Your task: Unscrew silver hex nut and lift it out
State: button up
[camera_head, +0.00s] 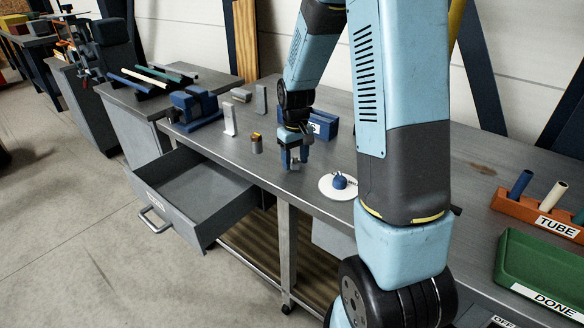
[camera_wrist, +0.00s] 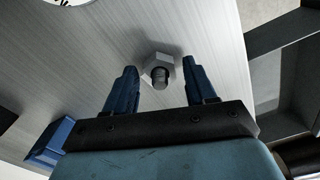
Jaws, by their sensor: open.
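The silver hex nut (camera_wrist: 151,62) sits around a dark round bolt end (camera_wrist: 160,77) on the brushed metal bench top in the wrist view. My gripper (camera_wrist: 158,72) is open, with one blue finger to each side of the nut and visible gaps between. In the head view my gripper (camera_head: 293,158) points down over the bench near its front edge. A small grey piece, apparently the nut (camera_head: 295,166), shows just below the fingers there, partly hidden by them.
A white disc (camera_head: 326,190) with a blue item lies right of my gripper; a small orange-topped cylinder (camera_head: 256,145) stands left. A blue box (camera_head: 325,124) is behind. An open drawer (camera_head: 195,190) juts out front left. A green DONE tray (camera_head: 535,262) and orange TUBE rack (camera_head: 510,207) are far right.

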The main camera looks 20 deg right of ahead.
jog(key=shift+r, duration=0.15)
jog(key=shift+r, duration=2.85)
jog(key=shift+r, duration=0.1)
jog(key=shift+r, duration=0.3)
notch_tip(320, 180, up, 13)
